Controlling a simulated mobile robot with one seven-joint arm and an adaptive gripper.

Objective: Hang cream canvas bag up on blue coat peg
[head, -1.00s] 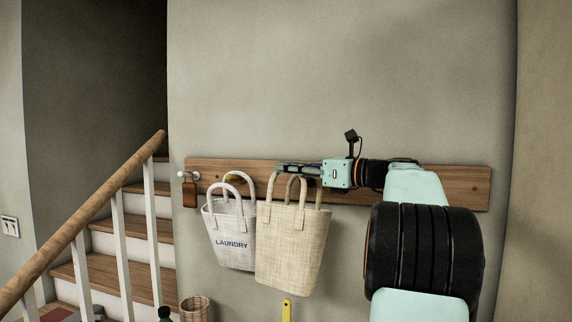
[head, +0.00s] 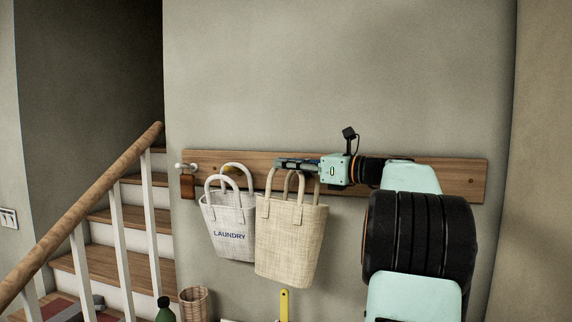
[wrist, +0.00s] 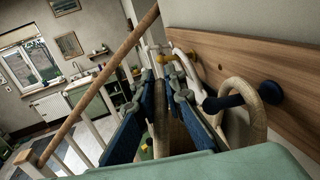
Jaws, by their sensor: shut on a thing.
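The cream canvas bag (head: 290,238) hangs upright below my gripper (head: 285,163) in the head view, in front of the wooden peg board. My gripper (wrist: 163,110) is shut on one of its handles, which shows as a pale strip between the blue finger pads in the wrist view. The dark blue coat peg (wrist: 235,101) sticks out of the board just right of the fingers. A pale handle loop (wrist: 238,84) arches at this peg and appears to surround its shaft; I cannot tell whether it rests on it. In the head view my gripper mostly hides the peg.
A white LAUNDRY bag (head: 228,228) hangs left of the cream bag, on a yellow peg (wrist: 161,58). A white peg (head: 180,166) with a brown tag is further left on the board (head: 450,178). A stair rail (head: 80,215) stands left. Wall above the board is clear.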

